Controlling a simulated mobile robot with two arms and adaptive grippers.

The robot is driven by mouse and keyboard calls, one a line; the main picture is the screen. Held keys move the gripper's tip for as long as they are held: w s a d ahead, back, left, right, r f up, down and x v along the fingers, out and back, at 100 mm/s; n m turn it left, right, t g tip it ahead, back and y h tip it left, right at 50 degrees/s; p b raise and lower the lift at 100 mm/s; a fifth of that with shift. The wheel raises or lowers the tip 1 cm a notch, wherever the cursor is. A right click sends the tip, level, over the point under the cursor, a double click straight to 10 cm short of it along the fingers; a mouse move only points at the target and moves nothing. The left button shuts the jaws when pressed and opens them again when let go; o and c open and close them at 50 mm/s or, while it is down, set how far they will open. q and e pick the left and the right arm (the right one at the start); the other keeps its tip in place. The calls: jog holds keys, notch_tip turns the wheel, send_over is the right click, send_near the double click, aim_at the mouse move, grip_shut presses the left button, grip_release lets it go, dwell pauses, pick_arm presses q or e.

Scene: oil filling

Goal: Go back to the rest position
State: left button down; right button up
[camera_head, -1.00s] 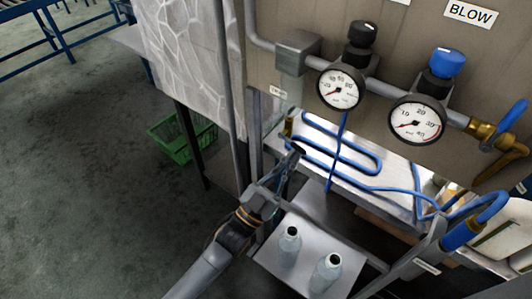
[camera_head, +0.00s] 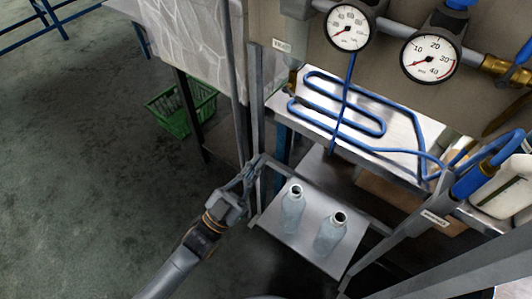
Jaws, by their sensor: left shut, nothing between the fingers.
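My left gripper (camera_head: 250,172) is shut and empty. Its arm comes in from the lower left, and the fingertips are just left of a grey upright post, beside the small metal shelf. Two open-topped grey bottles, a left one (camera_head: 293,208) and a right one (camera_head: 331,233), stand upright on the shelf (camera_head: 301,248). The gripper is apart from both bottles. My right gripper is not in view.
Two gauges (camera_head: 348,27) (camera_head: 430,58) sit on the panel above. A blue hose (camera_head: 343,110) lies coiled on the upper metal shelf (camera_head: 411,137). A green crate (camera_head: 181,113) is on the floor at the left. The floor at lower left is clear.

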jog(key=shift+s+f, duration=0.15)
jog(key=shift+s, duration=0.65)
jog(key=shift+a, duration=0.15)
